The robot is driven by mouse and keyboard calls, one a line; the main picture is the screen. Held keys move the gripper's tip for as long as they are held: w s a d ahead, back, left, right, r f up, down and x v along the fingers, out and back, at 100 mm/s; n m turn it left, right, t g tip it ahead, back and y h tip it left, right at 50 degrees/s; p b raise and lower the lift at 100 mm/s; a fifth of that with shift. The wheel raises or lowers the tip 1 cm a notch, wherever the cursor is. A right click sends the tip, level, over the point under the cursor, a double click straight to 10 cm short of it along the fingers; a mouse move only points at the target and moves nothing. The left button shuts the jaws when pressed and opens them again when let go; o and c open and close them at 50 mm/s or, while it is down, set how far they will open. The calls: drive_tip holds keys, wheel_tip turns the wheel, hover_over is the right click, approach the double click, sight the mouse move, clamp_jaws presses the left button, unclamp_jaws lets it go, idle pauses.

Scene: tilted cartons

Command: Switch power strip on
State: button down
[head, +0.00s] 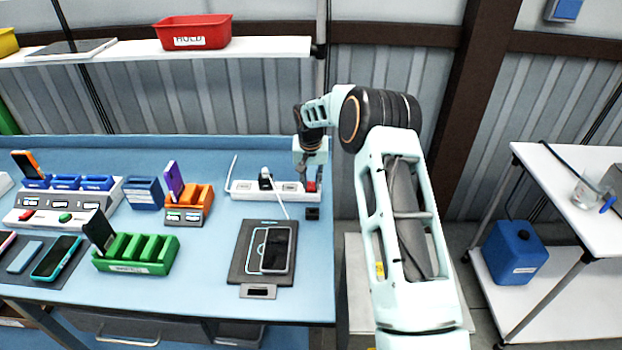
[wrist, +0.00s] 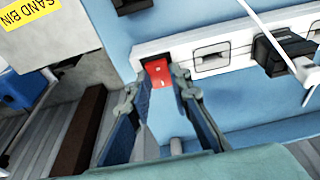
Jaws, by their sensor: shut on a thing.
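The white power strip (head: 248,188) lies along the back right of the blue workbench, and it crosses the top of the wrist view (wrist: 238,42). A black plug (head: 265,180) with a white cable sits in it; the plug also shows in the wrist view (wrist: 283,50). The red rocker switch (head: 311,187) is at the strip's right end in the head view; in the wrist view (wrist: 157,73) it shows between my fingertips. My gripper (head: 309,176) points down at this end, its fingers (wrist: 157,86) shut on the red switch. Whether the switch is on cannot be told.
A phone (head: 273,249) lies on a dark pad in front of the strip. A small black block (head: 312,213) sits near the bench's right edge. Green (head: 135,254) and orange (head: 198,197) holders stand to the left. A shelf with a red bin (head: 193,31) hangs above.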

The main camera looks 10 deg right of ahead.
sight(312, 185)
drive_tip(key=shift+w+d+g, duration=0.15)
drive_tip(key=shift+w+g, duration=0.3)
drive_tip(key=shift+g, duration=0.35)
drive_tip(key=shift+r+g+y, duration=0.1)
drive_tip(key=shift+g+y, duration=0.2)
drive_tip(key=shift+g, duration=0.1)
drive_tip(key=c, duration=1.8)
unclamp_jaws()
drive_tip(key=shift+o, duration=0.2)
wheel_tip(312, 185, up, 12)
drive_tip(key=shift+s, duration=0.25)
